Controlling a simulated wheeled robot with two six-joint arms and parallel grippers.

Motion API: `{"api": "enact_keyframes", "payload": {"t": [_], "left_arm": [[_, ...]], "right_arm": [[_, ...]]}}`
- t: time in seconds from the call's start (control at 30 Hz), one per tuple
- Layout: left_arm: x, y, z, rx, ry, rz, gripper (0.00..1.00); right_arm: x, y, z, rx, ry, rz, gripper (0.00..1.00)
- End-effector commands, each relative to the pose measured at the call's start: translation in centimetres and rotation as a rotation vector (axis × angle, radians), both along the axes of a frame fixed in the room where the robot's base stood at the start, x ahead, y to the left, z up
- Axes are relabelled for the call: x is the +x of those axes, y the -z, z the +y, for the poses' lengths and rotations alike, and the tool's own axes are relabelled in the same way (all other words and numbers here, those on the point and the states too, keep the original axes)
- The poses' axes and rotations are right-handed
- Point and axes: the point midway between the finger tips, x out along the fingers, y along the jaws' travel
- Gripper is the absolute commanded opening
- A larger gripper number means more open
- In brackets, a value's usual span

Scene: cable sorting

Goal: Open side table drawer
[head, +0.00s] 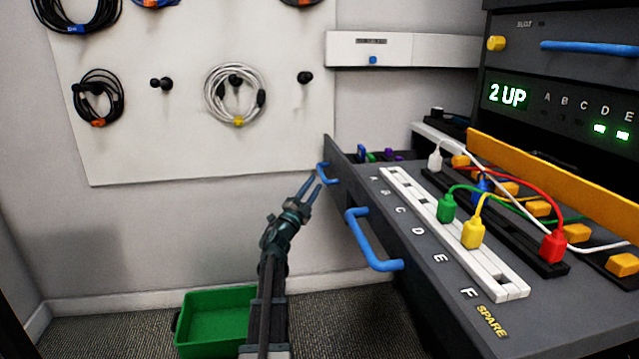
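A dark grey panel (346,178) with a small blue bar handle (323,173) stands at the far left end of the bench. Small blue, green and purple items (388,155) show just behind its top edge, so it looks like a drawer front standing somewhat out; its inside is mostly hidden. My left gripper (313,183) is just left of and below the small handle. Its two blue fingers are apart with nothing visible between them. I cannot tell whether a fingertip touches the handle. My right gripper is out of view.
A larger blue handle (372,243) juts from the bench front, right of my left arm. The bench holds a white labelled strip (398,185) and coloured plugs with cables. A green bin (217,322) is on the floor. Cables hang on a wall board (150,140).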

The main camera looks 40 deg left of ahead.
Motion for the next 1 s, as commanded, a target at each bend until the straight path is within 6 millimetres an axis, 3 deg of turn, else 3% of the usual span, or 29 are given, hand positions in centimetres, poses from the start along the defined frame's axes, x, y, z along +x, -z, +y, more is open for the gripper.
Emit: {"api": "enact_keyframes", "payload": {"t": [0.1, 0.4, 1.0], "left_arm": [[-2.8, 1.5, -0.8, 0.000, -0.001, 0.001, 0.32], [-6.4, 2.9, -1.5, 0.001, 0.000, 0.000, 0.32], [-7.1, 3.0, -1.6, 0.000, 0.000, 0.000, 0.32]], "right_arm": [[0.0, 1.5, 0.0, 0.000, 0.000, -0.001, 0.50], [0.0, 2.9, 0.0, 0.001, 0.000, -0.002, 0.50], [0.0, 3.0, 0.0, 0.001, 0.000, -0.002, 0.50]]}}
